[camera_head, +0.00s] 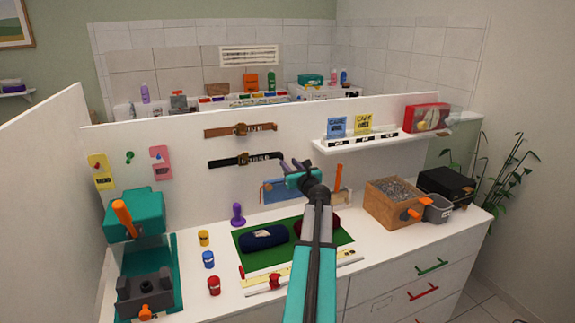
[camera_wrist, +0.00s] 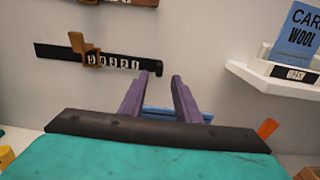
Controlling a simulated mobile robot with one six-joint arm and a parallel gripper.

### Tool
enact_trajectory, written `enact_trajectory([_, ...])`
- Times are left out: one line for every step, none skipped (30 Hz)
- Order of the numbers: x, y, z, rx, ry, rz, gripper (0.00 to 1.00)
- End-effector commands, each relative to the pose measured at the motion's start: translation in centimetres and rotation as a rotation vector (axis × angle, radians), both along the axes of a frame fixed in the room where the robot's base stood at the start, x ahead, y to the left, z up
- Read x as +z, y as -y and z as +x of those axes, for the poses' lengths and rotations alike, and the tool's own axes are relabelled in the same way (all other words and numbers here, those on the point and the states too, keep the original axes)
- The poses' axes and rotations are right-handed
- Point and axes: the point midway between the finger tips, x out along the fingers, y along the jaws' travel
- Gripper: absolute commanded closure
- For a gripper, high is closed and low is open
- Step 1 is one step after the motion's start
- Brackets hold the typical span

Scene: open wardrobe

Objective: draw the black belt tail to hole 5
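The black belt (camera_head: 222,161) is mounted flat on the white partition wall, below a brown belt (camera_head: 225,132). In the wrist view the black belt (camera_wrist: 55,52) runs left to right, with a brown buckle piece (camera_wrist: 88,56) around its left-middle part. A row of white marks, too small to read surely, lies right of the buckle. Its tail end (camera_wrist: 158,68) is at the right. My gripper (camera_head: 293,165) has purple fingers, spread apart and empty. In the wrist view the gripper (camera_wrist: 160,77) shows its tips close to the tail end; whether they straddle it I cannot tell.
A white shelf (camera_head: 385,140) with boxes juts from the wall to the right. Below, the counter holds a green mat (camera_head: 340,240), a wooden box (camera_head: 392,207), several coloured pots and a teal press (camera_head: 140,215). The wall around the belt is mostly clear.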

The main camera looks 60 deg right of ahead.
Motion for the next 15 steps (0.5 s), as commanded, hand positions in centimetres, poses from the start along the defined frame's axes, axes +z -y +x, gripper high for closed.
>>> enact_trajectory([-0.1, -0.5, -0.6, -0.001, 0.0, 0.0, 0.7])
enact_trajectory([-0.1, -0.7, -0.8, -0.001, 0.0, 0.0, 0.7])
enact_trajectory([-0.1, -0.9, -1.2, -0.001, 0.001, -0.001, 0.7])
enact_trajectory([-0.1, -1.1, -1.4, -0.001, 0.0, -0.001, 0.7])
enact_trajectory([-0.1, -1.3, -1.7, -0.001, 0.0, -0.001, 0.7])
enact_trajectory([-0.1, -1.5, -2.0, 0.0, 0.0, -0.001, 0.7])
enact_trajectory([-0.1, -1.7, -2.2, 0.0, 0.0, -0.001, 0.7])
enact_trajectory([-0.1, -1.9, -2.5, 0.0, 0.0, -0.001, 0.7])
enact_trajectory([-0.1, -2.2, -2.8, -0.001, 0.0, -0.001, 0.7])
enact_trajectory([-0.1, -2.3, -3.1, -0.001, 0.001, -0.001, 0.7])
enact_trajectory([-0.1, -2.5, -3.3, -0.001, 0.001, -0.001, 0.7])
enact_trajectory([-0.1, -2.7, -3.6, -0.002, 0.001, -0.001, 0.7])
enact_trajectory([-0.1, -2.8, -3.9, -0.002, 0.001, -0.001, 0.7])
enact_trajectory([-0.1, -3.0, -4.1, -0.002, 0.001, -0.001, 0.7])
enact_trajectory([-0.1, -3.1, -4.3, -0.002, 0.0, 0.0, 0.7])
